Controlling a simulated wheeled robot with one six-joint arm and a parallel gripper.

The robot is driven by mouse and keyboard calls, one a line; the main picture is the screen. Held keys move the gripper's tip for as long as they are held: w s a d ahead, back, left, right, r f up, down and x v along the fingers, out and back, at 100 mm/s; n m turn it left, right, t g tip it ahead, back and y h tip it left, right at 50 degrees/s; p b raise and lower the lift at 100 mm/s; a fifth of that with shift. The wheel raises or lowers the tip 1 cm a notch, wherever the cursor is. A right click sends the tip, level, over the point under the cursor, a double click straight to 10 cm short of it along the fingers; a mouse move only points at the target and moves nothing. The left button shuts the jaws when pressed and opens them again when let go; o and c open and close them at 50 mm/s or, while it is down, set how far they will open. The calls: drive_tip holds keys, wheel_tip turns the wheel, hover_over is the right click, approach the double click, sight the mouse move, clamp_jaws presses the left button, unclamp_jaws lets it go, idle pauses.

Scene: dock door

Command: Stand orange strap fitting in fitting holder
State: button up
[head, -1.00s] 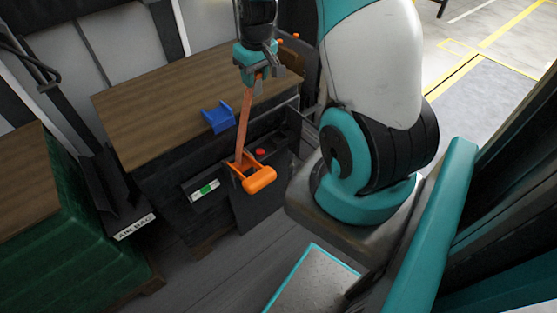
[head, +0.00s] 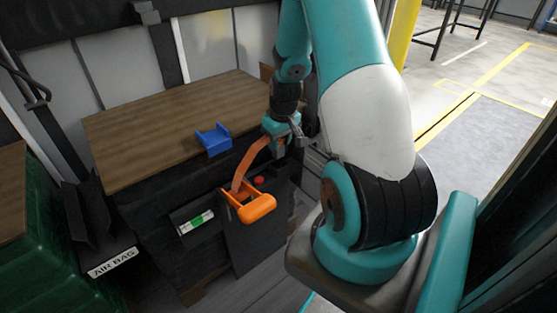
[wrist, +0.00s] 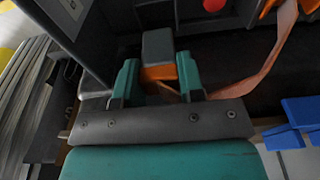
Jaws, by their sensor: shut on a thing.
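My gripper (head: 290,138) is low at the near right edge of the wood-topped crate. In the wrist view its teal fingers (wrist: 158,78) are shut on the orange strap fitting (wrist: 160,73), which a grey block partly hides. An orange strap (head: 250,160) runs from the gripper to an orange ratchet-like piece (head: 258,208) at the crate's front. The blue U-shaped holder (head: 213,140) sits empty on the wooden top, left of and apart from my gripper. It also shows in the wrist view (wrist: 300,112). In the head view the fitting is too small to make out.
The crate's wooden top (head: 150,120) is mostly bare. A red button (head: 259,181) and a green-marked level (head: 196,222) are at its dark front. A green crate (head: 30,225) and an AIR BAG label (head: 112,262) are at left.

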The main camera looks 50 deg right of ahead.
sight(279, 156)
drive_tip(key=shift+f+b, duration=0.45)
drive_tip(key=shift+f, duration=2.4)
drive_tip(key=shift+f, duration=0.15)
drive_tip(key=o, duration=1)
drive_tip(key=shift+c, duration=0.2)
